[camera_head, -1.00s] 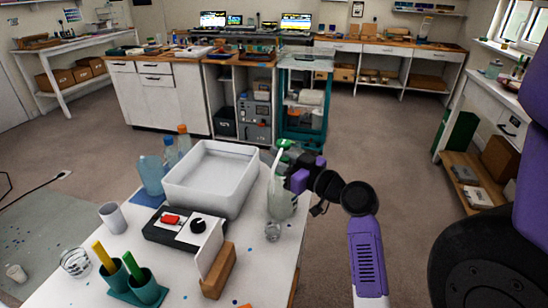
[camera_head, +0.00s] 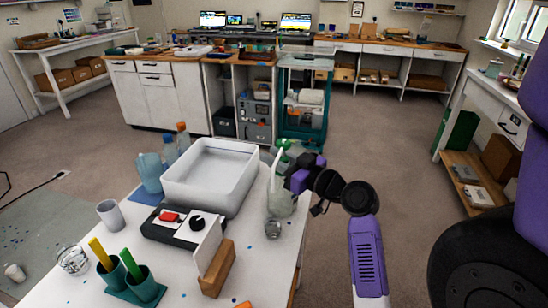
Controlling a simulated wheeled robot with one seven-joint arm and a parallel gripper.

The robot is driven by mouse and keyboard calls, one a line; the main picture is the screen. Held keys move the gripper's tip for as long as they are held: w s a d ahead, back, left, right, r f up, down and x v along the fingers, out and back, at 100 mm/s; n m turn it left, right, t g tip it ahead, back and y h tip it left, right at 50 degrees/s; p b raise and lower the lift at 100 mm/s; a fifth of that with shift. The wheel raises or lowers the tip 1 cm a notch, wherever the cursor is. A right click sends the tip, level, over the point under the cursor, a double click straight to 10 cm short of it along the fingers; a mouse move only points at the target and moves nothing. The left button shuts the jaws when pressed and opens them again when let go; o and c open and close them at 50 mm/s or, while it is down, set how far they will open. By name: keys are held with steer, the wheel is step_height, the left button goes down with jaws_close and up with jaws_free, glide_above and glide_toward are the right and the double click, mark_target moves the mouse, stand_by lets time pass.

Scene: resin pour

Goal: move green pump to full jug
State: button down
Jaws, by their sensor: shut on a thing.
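The green pump (camera_head: 283,144) is at the top of a pale translucent jug (camera_head: 282,204) on the right edge of the white table. A thin white part runs down from the pump in front of the jug. My gripper (camera_head: 293,170) comes in from the right and is shut on the pump; its fingertips are small and partly hidden. I cannot tell whether the pump is seated in the jug's neck or just above it. The jug stands upright, and its fill level is hard to make out.
A large white tray (camera_head: 172,187) stands left of the jug. A black scale (camera_head: 166,230), wooden block (camera_head: 217,270) and small glass cup (camera_head: 273,229) are in front. Teal cups (camera_head: 142,287) hold yellow and green sticks. A blue jug (camera_head: 150,174) and bottles stand behind.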

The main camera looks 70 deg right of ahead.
mark_target(289, 147)
steer(key=c, duration=1.1)
jaws_free()
steer(key=shift+o, duration=0.2)
steer(key=v, duration=0.7)
steer(key=shift+s+a+r, duration=0.15)
steer(key=shift+s+r, duration=0.2)
steer(key=shift+s, duration=0.05)
steer(key=shift+r+p, duration=1.4)
steer(key=shift+r, duration=0.85)
steer(key=shift+s+f, duration=0.1)
